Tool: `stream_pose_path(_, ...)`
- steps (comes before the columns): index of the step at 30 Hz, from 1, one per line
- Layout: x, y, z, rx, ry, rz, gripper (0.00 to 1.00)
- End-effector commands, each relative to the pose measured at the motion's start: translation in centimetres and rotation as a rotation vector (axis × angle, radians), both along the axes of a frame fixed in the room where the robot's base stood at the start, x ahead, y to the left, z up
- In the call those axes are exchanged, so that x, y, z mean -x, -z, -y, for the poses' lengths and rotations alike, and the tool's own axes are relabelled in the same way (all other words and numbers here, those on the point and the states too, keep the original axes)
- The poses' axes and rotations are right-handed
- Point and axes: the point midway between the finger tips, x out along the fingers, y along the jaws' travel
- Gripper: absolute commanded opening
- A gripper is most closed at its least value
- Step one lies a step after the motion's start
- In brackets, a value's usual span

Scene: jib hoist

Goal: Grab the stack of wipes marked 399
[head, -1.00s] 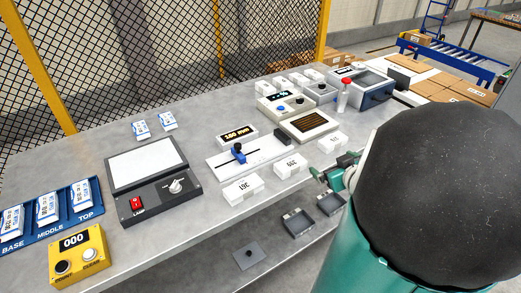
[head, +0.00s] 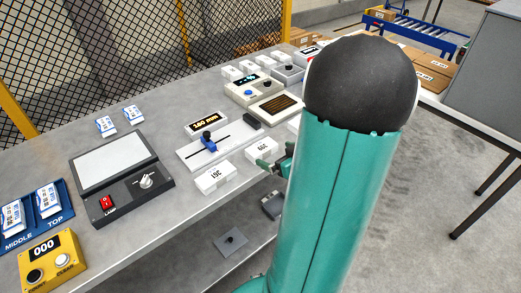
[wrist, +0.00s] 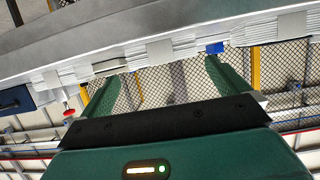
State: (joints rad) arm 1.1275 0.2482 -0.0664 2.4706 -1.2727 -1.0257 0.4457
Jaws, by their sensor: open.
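The stack of wipes marked 399 (head: 262,149) is a low white block near the front edge of the grey bench, in the middle of the head view. A similar white stack marked 361 (head: 215,179) lies to its left. My gripper (head: 272,164) is open and empty at the bench's front edge, just in front and to the right of the 399 stack. My arm hides part of that area. The wrist view shows both green fingers (wrist: 163,88) spread, with white stacks along the bench edge beyond; I cannot read their labels there.
A slide gauge (head: 209,145) with a blue knob stands behind the stacks, with a slatted tray (head: 277,108) to its right. A lamp panel (head: 121,178) and yellow counter (head: 50,261) are on the left. A lower shelf holds a grey plate (head: 231,241).

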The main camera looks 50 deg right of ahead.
Motion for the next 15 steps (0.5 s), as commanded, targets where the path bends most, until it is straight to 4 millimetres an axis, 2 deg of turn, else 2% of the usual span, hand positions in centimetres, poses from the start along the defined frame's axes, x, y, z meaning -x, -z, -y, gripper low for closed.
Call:
stream_pose_path(3,-1.7,0.7,0.1,0.0,-0.004,0.0,1.0)
stream_pose_path(8,-2.8,1.0,0.2,0.001,-0.004,0.0,1.0)
stream_pose_path(15,-6.3,1.8,0.3,-0.001,-0.007,0.0,1.0)
